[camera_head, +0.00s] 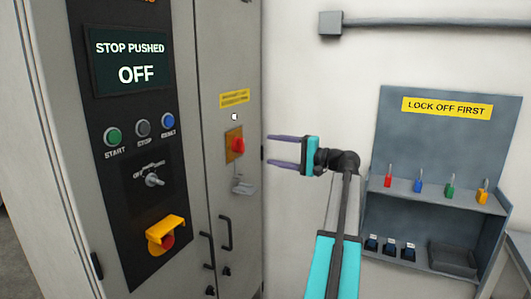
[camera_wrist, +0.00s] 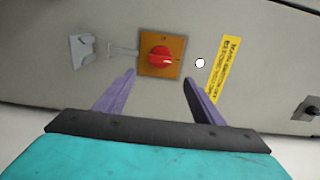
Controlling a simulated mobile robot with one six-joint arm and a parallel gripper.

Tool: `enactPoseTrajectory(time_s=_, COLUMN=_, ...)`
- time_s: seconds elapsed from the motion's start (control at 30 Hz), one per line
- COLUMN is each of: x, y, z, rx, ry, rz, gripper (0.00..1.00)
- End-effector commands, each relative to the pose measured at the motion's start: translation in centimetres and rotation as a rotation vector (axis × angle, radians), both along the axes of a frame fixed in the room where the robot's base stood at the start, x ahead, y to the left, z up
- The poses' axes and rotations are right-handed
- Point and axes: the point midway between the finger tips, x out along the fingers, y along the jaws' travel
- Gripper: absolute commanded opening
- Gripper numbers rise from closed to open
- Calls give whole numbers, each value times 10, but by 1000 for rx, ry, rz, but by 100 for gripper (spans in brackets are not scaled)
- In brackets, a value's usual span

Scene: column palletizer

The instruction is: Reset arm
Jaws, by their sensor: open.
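My gripper (camera_head: 270,151) is open and empty in the head view. Its two purple fingers point left toward the cabinet's narrow side panel. In the wrist view my gripper (camera_wrist: 162,84) shows both fingers spread apart. A red rotary switch (camera_head: 239,146) on an orange-yellow plate sits just beyond the fingertips. The red switch (camera_wrist: 160,59) shows in the wrist view above and between the fingers, and no contact is visible. A metal hasp (camera_head: 243,187) hangs below the switch. My arm reaches up from the bottom of the head view.
A control panel (camera_head: 128,180) on the left has a screen reading "STOP PUSHED OFF", several buttons and a yellow-shrouded red stop button (camera_head: 167,239). At right, a lock board (camera_head: 447,145) holds several coloured padlocks. Door handles (camera_head: 225,233) stick out below the switch.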

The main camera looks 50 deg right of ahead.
Motion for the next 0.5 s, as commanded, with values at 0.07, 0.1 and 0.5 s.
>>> enactPoseTrajectory(time_s=0.07, x=-7, y=-2, z=-1, rx=0, ry=0, rz=-1, gripper=62)
enactPoseTrajectory(time_s=0.1, x=-9, y=-2, z=0, rx=0, ry=0, rz=-1, gripper=62)
enactPoseTrajectory(time_s=0.5, x=-14, y=-3, z=0, rx=0, ry=-1, rz=0, gripper=62)
